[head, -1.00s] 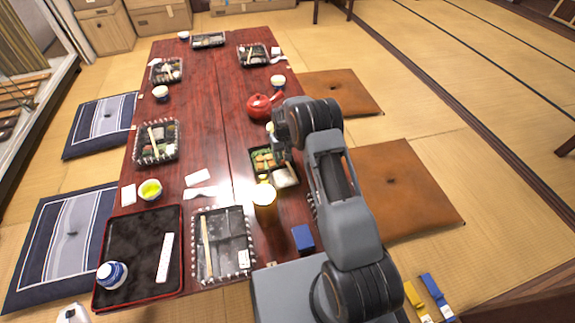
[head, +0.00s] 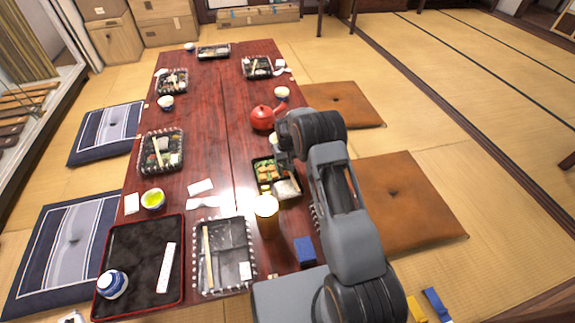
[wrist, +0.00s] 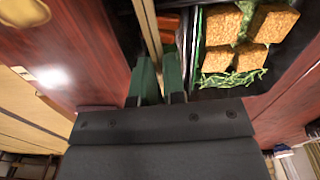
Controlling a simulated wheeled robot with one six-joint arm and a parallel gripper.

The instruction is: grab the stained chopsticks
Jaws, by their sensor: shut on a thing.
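In the wrist view, my gripper (wrist: 160,78) has its two green fingers closed around a pair of thin wooden chopsticks (wrist: 150,28). The chopsticks run away from the fingers along the side of a black bento box (wrist: 196,45) with breaded pieces and greens. I cannot make out stains on them, and the ends between the fingers are hidden. In the head view, the bento box (head: 256,176) is on the red table, and my arm covers most of its right side and the fingertips.
The dark red table (head: 212,130) carries several other lunch trays. One nearby tray (head: 237,272) holds its own chopsticks (head: 209,258). A red teapot (head: 262,117) is beyond the bento box.

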